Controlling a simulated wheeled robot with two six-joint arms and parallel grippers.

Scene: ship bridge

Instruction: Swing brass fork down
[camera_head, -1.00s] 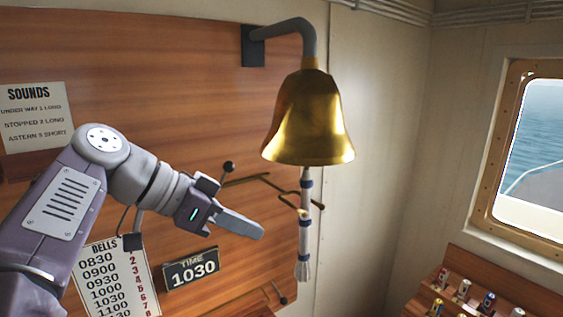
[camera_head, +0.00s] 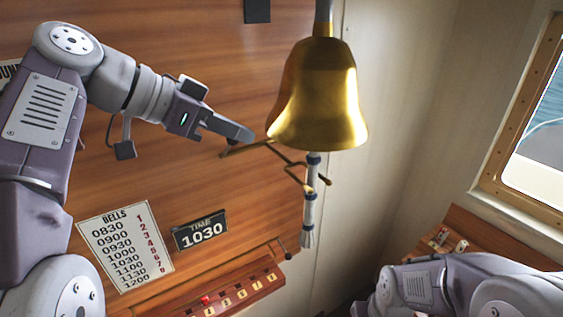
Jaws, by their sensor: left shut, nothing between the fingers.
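The brass fork (camera_head: 266,144) is a thin bar with forked ends, set on the wood panel behind and below the bell. Part of it is hidden by the brass bell (camera_head: 318,95). The bell hangs with a white and blue rope (camera_head: 310,205) below it. My left gripper (camera_head: 248,134) is shut and empty, its fingertips just above the fork's left part in the picture; I cannot tell if they touch. My right arm (camera_head: 440,285) shows at the lower right, but its gripper is out of view.
A wooden peg rail (camera_head: 235,285) with a red peg (camera_head: 205,300) runs below. A small dark-knobbed lever (camera_head: 284,252) sits by it. A shelf (camera_head: 490,235) lies beneath the window.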

